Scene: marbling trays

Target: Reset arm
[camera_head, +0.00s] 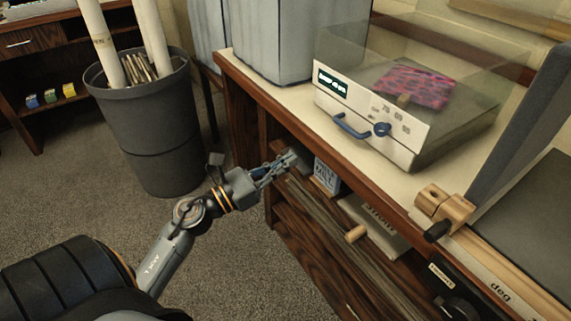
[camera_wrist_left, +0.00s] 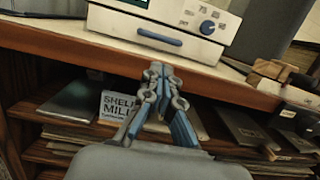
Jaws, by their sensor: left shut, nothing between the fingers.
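My left gripper (camera_head: 288,162) reaches in from the left in the head view, in front of the wooden cabinet's open shelves and just below the counter edge. In the left wrist view the same gripper (camera_wrist_left: 160,72) has its fingertips together with nothing between them, pointing at the counter's front edge. I cannot tell whether the tips touch the edge. My right gripper is in neither view.
On the counter (camera_head: 262,80) stands a white device (camera_head: 365,128) with a blue handle and clear cover over a marbled sheet. A wooden block (camera_head: 442,207) sits to its right. Books and papers fill the shelves. A dark bin (camera_head: 150,130) with rolls stands on the carpet at left.

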